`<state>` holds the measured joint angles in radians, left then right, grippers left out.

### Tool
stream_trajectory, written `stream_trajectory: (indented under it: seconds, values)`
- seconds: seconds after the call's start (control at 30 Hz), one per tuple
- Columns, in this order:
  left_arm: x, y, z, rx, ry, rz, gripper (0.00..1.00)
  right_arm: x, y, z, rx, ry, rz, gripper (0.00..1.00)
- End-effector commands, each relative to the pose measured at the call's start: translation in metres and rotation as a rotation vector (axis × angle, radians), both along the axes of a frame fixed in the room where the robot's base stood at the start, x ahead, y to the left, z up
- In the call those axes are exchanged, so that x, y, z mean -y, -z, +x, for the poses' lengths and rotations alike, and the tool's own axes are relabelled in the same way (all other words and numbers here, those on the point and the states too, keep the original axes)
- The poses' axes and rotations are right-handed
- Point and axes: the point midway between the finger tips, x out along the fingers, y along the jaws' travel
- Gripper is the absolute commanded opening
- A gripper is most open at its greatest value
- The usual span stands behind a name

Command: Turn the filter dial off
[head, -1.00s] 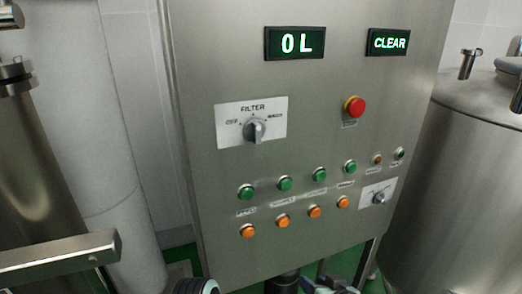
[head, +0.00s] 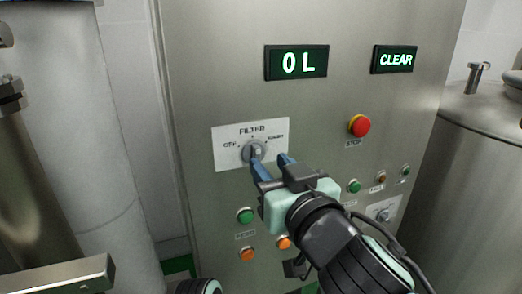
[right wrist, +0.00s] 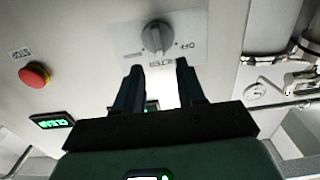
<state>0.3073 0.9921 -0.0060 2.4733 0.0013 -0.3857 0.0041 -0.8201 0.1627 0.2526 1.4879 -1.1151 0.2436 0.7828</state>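The filter dial (head: 254,150) is a grey knob on a white plate (head: 228,158) marked FILTER, with OFF printed on its left and another label on its right. I cannot tell exactly which mark it points to. My right gripper (head: 268,159) is open and empty just in front of the dial, its blue fingers at the plate's lower part. In the right wrist view the dial (right wrist: 157,38) shows upside down, beyond and between the open fingertips (right wrist: 160,68), and apart from them. My left gripper is not in view.
The steel panel carries a red stop button (head: 359,126), green buttons (head: 245,216), orange buttons (head: 247,254) and displays reading 0 L (head: 297,62) and CLEAR (head: 394,59). My right arm hides some buttons. A steel tank (head: 470,190) stands at right, with pipework at left.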

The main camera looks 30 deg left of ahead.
Motion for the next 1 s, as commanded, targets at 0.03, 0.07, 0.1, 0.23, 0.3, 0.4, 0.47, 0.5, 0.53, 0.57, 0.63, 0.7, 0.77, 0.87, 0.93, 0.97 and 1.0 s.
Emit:
stream_trajectory:
  seconds: [0.03,0.07,0.1,0.23,0.3,0.4,0.47,0.5,0.53,0.57,0.63,0.7,0.77,0.87,0.93,0.97,1.0]
  values:
    - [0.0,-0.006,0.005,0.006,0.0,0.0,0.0,-0.009,-0.003,0.007,0.001,-0.002,-0.001,0.39]
    - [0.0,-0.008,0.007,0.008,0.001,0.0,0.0,-0.014,-0.002,0.01,0.001,-0.003,-0.002,0.39]
    - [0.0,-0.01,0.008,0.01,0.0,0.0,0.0,-0.019,-0.002,0.015,0.001,-0.002,-0.001,0.39]
    - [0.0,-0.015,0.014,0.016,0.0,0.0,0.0,-0.031,-0.003,0.027,0.001,0.0,-0.001,0.39]
    - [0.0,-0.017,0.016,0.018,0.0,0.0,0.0,-0.036,-0.002,0.03,0.001,-0.001,-0.001,0.39]
    - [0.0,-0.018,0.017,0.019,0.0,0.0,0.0,-0.039,-0.002,0.033,0.001,-0.001,0.001,0.39]
    - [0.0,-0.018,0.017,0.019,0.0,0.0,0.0,-0.04,-0.001,0.034,0.001,-0.001,0.001,0.39]
    - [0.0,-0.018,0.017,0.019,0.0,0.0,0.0,-0.04,-0.001,0.034,0.0,-0.001,0.0,0.39]
    - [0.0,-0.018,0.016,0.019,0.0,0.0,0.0,-0.04,0.0,0.034,0.0,-0.001,0.0,0.39]
    - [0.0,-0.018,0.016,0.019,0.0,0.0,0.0,-0.04,0.0,0.034,-0.001,-0.001,0.001,0.39]
    - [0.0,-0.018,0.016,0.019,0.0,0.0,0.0,-0.04,0.0,0.034,-0.001,-0.001,0.001,0.39]
    - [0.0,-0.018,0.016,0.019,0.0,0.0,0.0,-0.04,0.0,0.034,-0.001,-0.001,0.001,0.36]
    - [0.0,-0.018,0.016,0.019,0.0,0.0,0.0,-0.04,0.0,0.034,-0.001,0.0,0.001,0.17]
    - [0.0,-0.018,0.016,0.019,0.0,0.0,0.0,-0.04,0.0,0.034,-0.001,0.0,0.001,0.0]
    - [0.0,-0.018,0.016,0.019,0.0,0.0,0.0,-0.04,0.0,0.034,-0.001,-0.001,0.001,0.0]
    - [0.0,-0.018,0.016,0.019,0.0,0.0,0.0,-0.04,0.0,0.034,0.0,-0.001,0.0,0.0]
    - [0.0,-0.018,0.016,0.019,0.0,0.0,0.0,-0.04,0.0,0.034,0.001,-0.001,-0.001,0.0]
